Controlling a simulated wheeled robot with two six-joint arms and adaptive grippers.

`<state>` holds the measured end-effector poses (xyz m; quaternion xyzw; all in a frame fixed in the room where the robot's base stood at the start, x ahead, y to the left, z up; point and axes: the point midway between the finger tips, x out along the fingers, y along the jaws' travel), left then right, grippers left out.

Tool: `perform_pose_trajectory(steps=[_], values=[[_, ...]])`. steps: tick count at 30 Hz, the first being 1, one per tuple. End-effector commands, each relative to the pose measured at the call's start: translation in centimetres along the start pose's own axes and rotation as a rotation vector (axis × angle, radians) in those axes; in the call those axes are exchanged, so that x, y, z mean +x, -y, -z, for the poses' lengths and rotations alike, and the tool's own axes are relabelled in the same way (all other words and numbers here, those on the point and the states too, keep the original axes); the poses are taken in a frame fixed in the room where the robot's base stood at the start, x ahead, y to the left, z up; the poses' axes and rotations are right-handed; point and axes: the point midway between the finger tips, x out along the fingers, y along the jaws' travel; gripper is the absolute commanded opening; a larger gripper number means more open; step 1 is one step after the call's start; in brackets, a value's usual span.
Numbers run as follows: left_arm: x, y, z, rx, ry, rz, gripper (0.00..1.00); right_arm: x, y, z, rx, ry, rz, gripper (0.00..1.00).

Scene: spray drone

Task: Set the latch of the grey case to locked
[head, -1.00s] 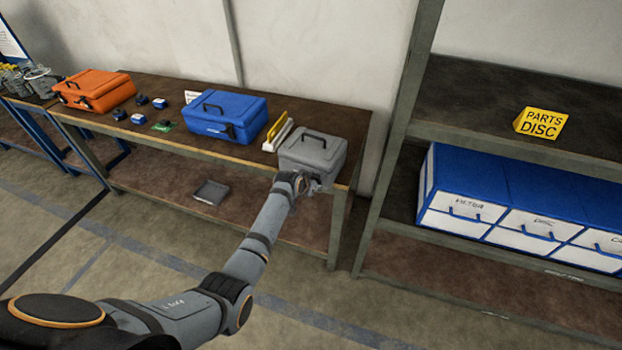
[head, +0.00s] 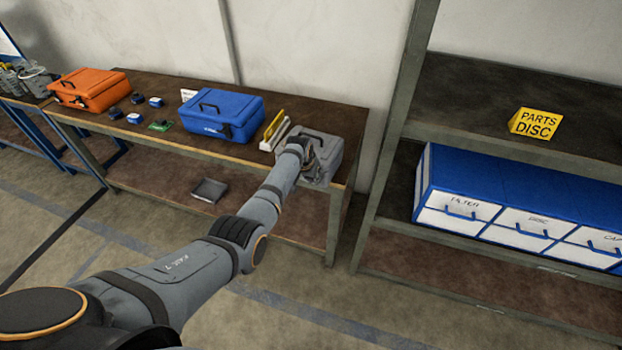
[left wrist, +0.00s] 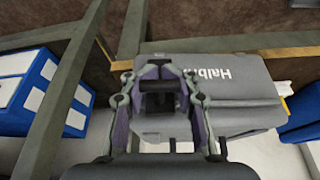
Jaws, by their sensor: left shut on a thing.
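The grey case (head: 337,150) stands at the right end of the workbench, its lid down. In the left wrist view the case (left wrist: 250,75) shows upside down, with white lettering on its front. My left gripper (head: 311,168) is at the front of the case, and it hides the latch and much of the front in the head view. In the left wrist view my left gripper (left wrist: 160,78) is shut on the dark latch (left wrist: 158,103) beside the lettering. The fingers cover part of the latch, so I cannot tell its setting. My right gripper is not in view.
A yellow-and-white holder (head: 275,131) stands close left of the case, then a blue case (head: 232,108) and an orange case (head: 90,90). A shelf rack (head: 465,130) with blue drawer units (head: 510,190) stands to the right. A dark tray (head: 209,190) lies on the lower shelf.

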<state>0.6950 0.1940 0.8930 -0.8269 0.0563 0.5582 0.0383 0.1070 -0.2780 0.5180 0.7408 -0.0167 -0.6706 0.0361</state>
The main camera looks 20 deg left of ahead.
Motion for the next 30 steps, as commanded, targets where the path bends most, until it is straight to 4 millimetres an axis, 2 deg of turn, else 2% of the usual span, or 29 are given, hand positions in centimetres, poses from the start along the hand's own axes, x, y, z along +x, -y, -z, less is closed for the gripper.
perform_pose_trajectory(steps=[5, 6, 12, 13, 23, 26, 30], values=[[-0.1, 0.0, 0.1, 0.0, -0.003, -0.001, 0.0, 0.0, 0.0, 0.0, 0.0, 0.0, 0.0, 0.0], [-0.1, 0.0, 0.1, 0.0, -0.003, -0.001, 0.27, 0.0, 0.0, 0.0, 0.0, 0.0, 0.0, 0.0], [-0.1, 0.0, 0.1, 0.0, -0.003, -0.001, 0.54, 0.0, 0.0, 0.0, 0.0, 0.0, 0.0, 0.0], [-0.1, 0.0, 0.1, 0.0, -0.003, -0.001, 0.57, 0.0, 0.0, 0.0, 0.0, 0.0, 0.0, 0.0], [-0.2, 0.0, 0.1, 0.0, -0.003, -0.001, 0.57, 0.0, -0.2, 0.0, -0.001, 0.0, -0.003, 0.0], [-1.0, 0.0, 0.1, 0.0, -0.004, 0.0, 0.57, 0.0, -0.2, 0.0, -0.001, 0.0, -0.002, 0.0], [-3.3, 0.0, 0.1, 0.0, -0.006, 0.0, 0.57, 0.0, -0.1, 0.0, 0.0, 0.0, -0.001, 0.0]])
